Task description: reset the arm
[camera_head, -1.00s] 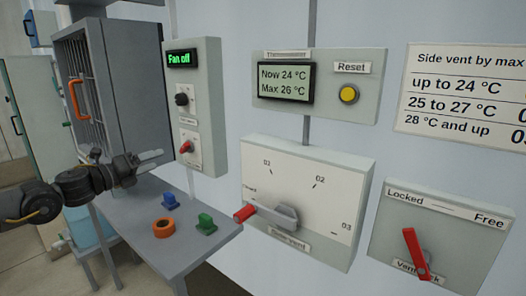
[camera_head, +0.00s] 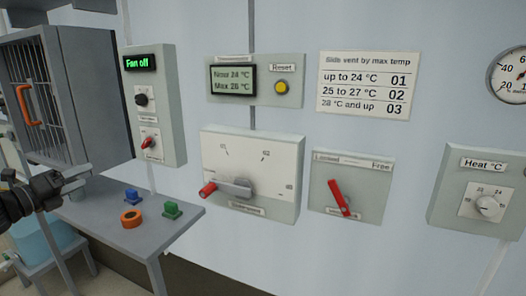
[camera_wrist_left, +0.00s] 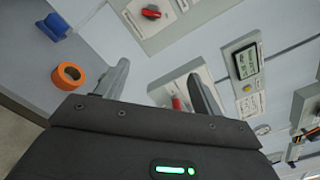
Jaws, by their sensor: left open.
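My left gripper (camera_head: 72,180) is at the left edge of the head view, above the left part of the grey table. In the left wrist view its two fingers (camera_wrist_left: 160,88) are apart with nothing between them. An orange ring (camera_head: 131,218) lies on the table below and to the right of the gripper, and it also shows in the left wrist view (camera_wrist_left: 68,76). The side vent dial (camera_head: 235,188) has its red-tipped lever pointing left. The vent lock's red lever (camera_head: 339,197) leans up and left, towards Locked. My right gripper is not in view.
A blue block (camera_head: 131,195) and a green block (camera_head: 172,209) sit on the table (camera_head: 105,217). On the wall are a fan box (camera_head: 155,105) reading Fan off, a thermometer (camera_head: 233,80) with a yellow reset button (camera_head: 282,87), a vent chart (camera_head: 368,85) and a heat dial (camera_head: 487,205).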

